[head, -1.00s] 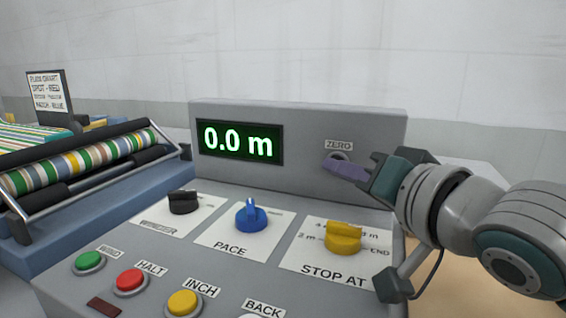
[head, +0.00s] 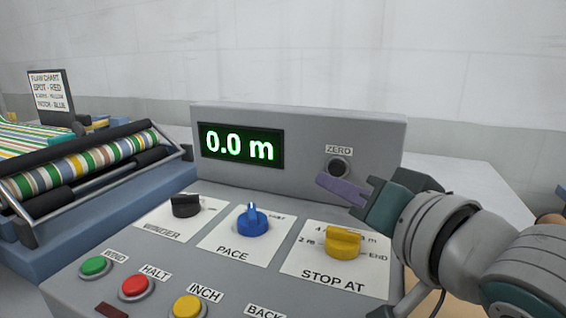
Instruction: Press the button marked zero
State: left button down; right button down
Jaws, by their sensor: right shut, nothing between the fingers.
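The button marked ZERO (head: 338,167) is a dark round button in a grey ring on the upright grey panel, under its white label. The green display (head: 241,145) left of it reads 0.0 m. My right gripper (head: 325,181) is shut and empty. Its purple fingers point left, with the tips just below and in front of the button, apart from it in the picture. The button face is in full view. My left gripper is not in view.
The sloping console carries a black WINDER knob (head: 186,206), a blue PACE knob (head: 252,222) and a yellow STOP AT knob (head: 342,243). Green (head: 95,266), red (head: 135,286) and yellow (head: 188,307) buttons sit in front. A striped fabric roll (head: 85,164) is at left.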

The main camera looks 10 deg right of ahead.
jog(key=shift+s+a+p, duration=0.2)
jog(key=shift+s+a, duration=0.25)
jog(key=shift+s, duration=0.25)
jog(key=shift+s+a+p, duration=0.2)
jog(key=shift+s+a, duration=0.25)
jog(key=shift+s, duration=0.2)
